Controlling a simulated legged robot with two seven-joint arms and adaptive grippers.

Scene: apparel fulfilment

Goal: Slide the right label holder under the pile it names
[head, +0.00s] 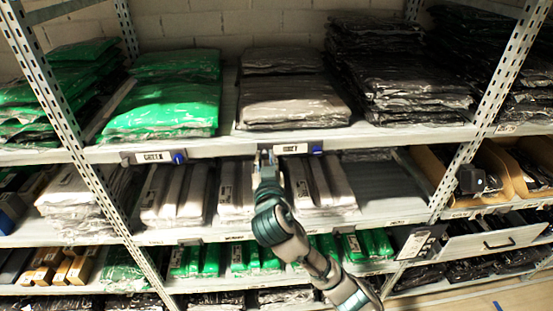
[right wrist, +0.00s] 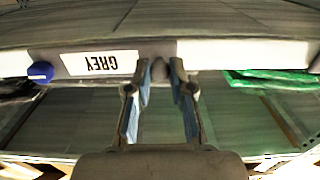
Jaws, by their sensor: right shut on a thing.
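The right label holder (head: 297,149) is a dark strip with a white GREY card and a blue knob at its right end. It sits on the upper shelf's front edge, below the grey pile (head: 290,100). In the right wrist view the holder (right wrist: 97,64) appears upside down. My right gripper (head: 265,156) is shut at the holder's left end; the fingertips (right wrist: 160,72) close on a small grey piece there. The left label holder (head: 158,157), reading GREEN with a blue knob, sits below the green pile (head: 165,105). My left gripper is not in view.
Black piles (head: 405,80) lie right of the grey pile. The upper shelf edge (head: 390,138) is clear right of the grey holder. A perforated upright (head: 455,165) and open cardboard boxes (head: 425,170) stand at the right.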

